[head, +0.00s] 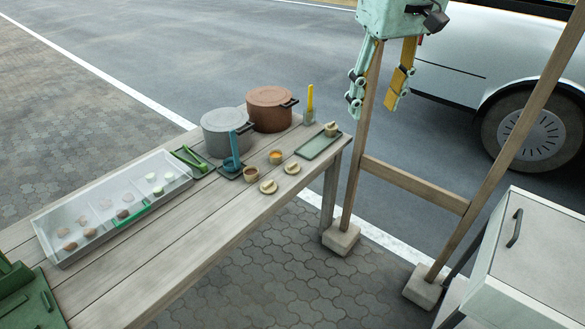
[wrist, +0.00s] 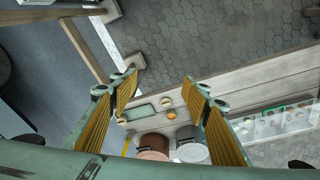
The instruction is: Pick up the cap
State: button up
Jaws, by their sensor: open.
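My gripper (head: 374,106) is open and empty, high above the far right end of the wooden table, its fingers pointing down. In the wrist view my gripper (wrist: 160,84) has its two yellow-padded fingers wide apart, with the table well beyond them. I cannot tell for certain which thing is the cap. Two small round cream pieces lie on the table's near side, one nearer (head: 268,187) and one farther right (head: 292,168). Another small tan piece (head: 331,129) sits on the green tray (head: 318,146). All are apart from my gripper.
A grey pot (head: 226,139) and a brown pot (head: 270,112) stand at the table's back. Small cups, a yellow-handled tool (head: 310,100) and a partitioned clear case (head: 72,225) share the table. A wooden frame (head: 415,186) stands close beside the table's right end.

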jog(key=w+a+f+n, duration=0.1)
jog(key=w+a+f, duration=0.3)
jog(key=w, duration=0.6)
jog(key=n+g+p, duration=0.2)
jog(key=n+p, duration=0.1)
jog(key=n, duration=0.2)
send_over(293, 164)
notch_tip(293, 164, down, 26)
jog(key=shift+s, duration=0.2)
jog(key=shift+a+f, duration=0.1)
jog(key=shift+f, duration=0.1)
jog(key=shift+f+b, duration=1)
jog(key=shift+f, duration=3.2)
jog(key=shift+f, duration=0.1)
jog(key=shift+w+f+b, duration=0.1)
jog(key=shift+f+b, duration=0.7)
jog(key=shift+f, duration=1.7)
